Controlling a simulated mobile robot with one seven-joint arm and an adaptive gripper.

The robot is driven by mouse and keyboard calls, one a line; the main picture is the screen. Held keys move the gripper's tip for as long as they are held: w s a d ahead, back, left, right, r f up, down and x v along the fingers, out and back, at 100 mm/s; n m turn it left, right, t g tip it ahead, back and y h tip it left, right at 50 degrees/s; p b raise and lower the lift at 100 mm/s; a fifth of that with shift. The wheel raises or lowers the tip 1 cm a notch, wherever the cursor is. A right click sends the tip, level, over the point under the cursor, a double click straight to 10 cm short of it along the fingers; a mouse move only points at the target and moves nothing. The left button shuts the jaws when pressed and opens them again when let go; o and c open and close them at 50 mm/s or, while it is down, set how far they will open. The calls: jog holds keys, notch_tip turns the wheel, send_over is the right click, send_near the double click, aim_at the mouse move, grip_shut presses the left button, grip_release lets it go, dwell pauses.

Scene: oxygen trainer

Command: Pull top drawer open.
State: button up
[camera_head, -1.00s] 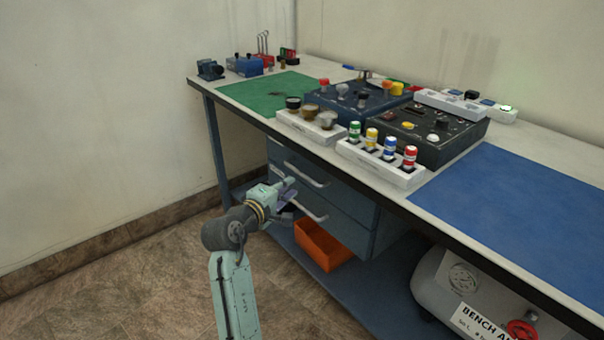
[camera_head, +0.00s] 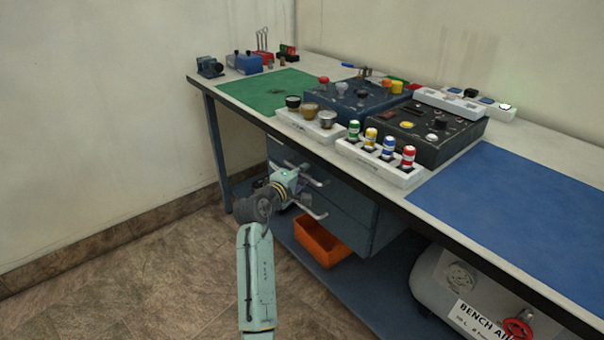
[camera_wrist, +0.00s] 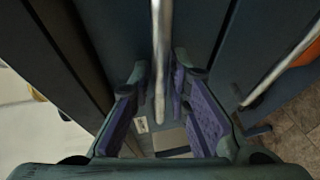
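The dark blue-grey top drawer (camera_head: 348,193) sits under the bench and looks closed. Its metal bar handle (camera_head: 318,182) is partly hidden by my gripper (camera_head: 299,176), which is at the drawer front. In the wrist view the top handle (camera_wrist: 159,50) runs lengthwise between the two purple-padded fingers of my gripper (camera_wrist: 160,78). The fingers are apart, one on each side of the bar, with gaps showing. I see no clear contact. The lower drawer's handle (camera_wrist: 285,65) lies outside the right finger; in the head view it (camera_head: 313,210) is just below my gripper.
The bench top's edge (camera_head: 325,163) overhangs the drawers. An orange bin (camera_head: 322,243) sits on the lower shelf (camera_head: 360,285). A grey tank (camera_head: 445,285) with a red valve stands at the right. The floor (camera_head: 170,275) at the left is clear.

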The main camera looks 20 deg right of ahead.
grip_shut()
dwell(0.5)
jog(key=s+a+p, duration=0.1)
jog(key=s+a, duration=0.2)
jog(key=a, duration=0.7)
jog(key=s+a+p, duration=0.1)
jog(key=s+a, duration=0.3)
jog(key=a, duration=0.6)
jog(key=s+a+p, duration=0.1)
jog(key=s+a, duration=0.3)
jog(key=a, duration=0.7)
jog(key=shift+p, duration=0.4)
jog(key=shift+s, duration=0.1)
jog(key=shift+o, duration=0.5)
grip_release()
jog(key=v, duration=1.2)
